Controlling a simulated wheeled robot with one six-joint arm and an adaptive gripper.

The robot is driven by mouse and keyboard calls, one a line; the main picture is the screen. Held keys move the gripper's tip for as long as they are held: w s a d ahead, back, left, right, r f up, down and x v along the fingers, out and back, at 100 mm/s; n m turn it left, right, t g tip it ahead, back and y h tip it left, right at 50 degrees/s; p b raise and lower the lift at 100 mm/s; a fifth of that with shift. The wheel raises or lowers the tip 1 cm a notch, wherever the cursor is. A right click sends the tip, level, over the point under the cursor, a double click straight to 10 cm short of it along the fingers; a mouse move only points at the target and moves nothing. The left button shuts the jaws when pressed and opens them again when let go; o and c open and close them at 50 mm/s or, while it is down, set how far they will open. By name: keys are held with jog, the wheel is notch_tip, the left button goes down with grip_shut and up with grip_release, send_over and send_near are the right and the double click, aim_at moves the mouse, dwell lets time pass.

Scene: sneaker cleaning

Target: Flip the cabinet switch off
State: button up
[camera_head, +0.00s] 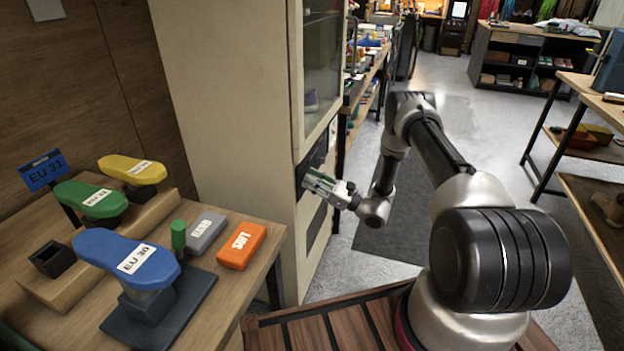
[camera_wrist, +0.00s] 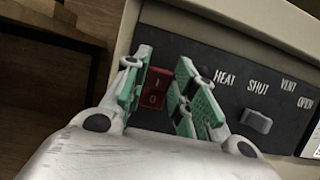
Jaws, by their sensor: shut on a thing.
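The cabinet (camera_head: 235,90) is tall and cream, with a glass door (camera_head: 322,75) and a dark control panel (camera_head: 303,176) below it. In the wrist view the panel (camera_wrist: 215,62) carries a red rocker switch (camera_wrist: 155,88) marked I and O. Which side of the rocker is pressed in, I cannot tell. My gripper (camera_head: 312,178) is at the panel. The fingers hide the switch in the head view.
A grey slider (camera_wrist: 257,121) sits right of the switch, near the labels HEAT, SHUT, VENT and OPEN. A wooden table (camera_head: 225,290) at left holds coloured shoe forms, a grey block (camera_head: 205,233) and an orange block (camera_head: 241,245). Open floor lies behind my arm.

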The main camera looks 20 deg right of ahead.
dwell(0.3)
jog(key=o, duration=1)
jog(key=v, duration=1.2)
jog(key=shift+f, duration=0.25)
